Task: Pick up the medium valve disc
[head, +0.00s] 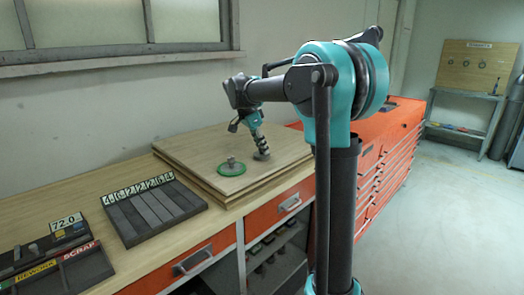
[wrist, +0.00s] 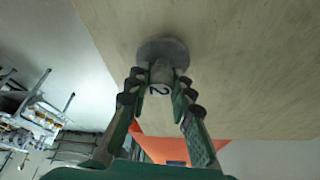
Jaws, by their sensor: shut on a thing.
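A grey valve disc (head: 262,155) with a short stem is at the right part of the wooden board. In the wrist view, the disc (wrist: 163,50) shows as a round grey plate, and its stem end (wrist: 160,88) carries a "2". My gripper (head: 258,143) is above the disc, with its fingers on both sides of the stem. In the wrist view, my gripper (wrist: 158,92) is shut on that stem. I cannot tell whether the disc touches the board. A second disc (head: 231,168), green-rimmed with a grey stem, stands on the board to the left, apart from my gripper.
The stacked wooden boards (head: 200,150) lie on the workbench. A rack of grey blocks with number labels (head: 150,207) and a tray marked REWORK and SCRAP (head: 65,270) are at the left. An orange drawer cabinet (head: 385,135) stands to the right, with open floor beyond.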

